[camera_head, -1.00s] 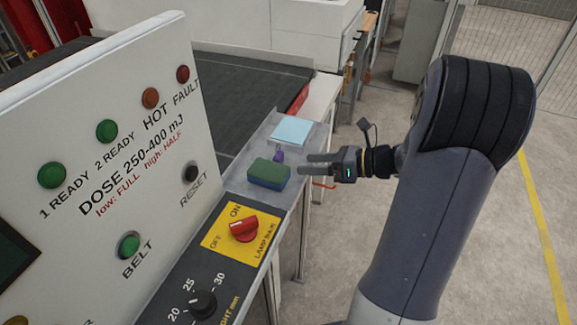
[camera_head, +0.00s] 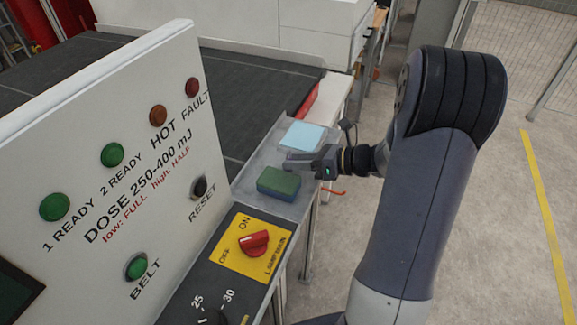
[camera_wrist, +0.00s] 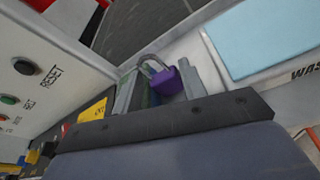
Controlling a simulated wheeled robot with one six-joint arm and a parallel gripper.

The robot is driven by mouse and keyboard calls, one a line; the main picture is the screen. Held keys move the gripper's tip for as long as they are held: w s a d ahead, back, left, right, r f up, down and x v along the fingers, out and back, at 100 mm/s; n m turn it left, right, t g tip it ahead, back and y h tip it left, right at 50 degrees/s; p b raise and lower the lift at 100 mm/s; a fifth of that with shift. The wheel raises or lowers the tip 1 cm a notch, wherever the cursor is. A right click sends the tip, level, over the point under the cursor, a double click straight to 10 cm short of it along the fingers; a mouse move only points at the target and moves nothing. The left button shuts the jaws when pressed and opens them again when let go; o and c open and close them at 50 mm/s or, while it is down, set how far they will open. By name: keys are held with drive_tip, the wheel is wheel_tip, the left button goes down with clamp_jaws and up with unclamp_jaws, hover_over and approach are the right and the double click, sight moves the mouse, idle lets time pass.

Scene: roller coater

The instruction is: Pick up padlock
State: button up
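The purple padlock (camera_wrist: 168,82) with a grey shackle shows in the wrist view, in the space between my two fingers. My gripper (camera_wrist: 156,76) is open, with one finger on each side of the padlock. I cannot tell whether either finger touches it. In the head view my gripper (camera_head: 288,164) is low over the grey ledge (camera_head: 246,178), and it hides the padlock there.
A green and blue sponge (camera_head: 278,183) lies close in front of my fingers. A light blue pad (camera_head: 303,136) lies just behind them. The control panel (camera_head: 120,150) stands at left, with a red lamp switch (camera_head: 254,243) nearer on the console.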

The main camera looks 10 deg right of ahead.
drive_tip(key=c, duration=0.6)
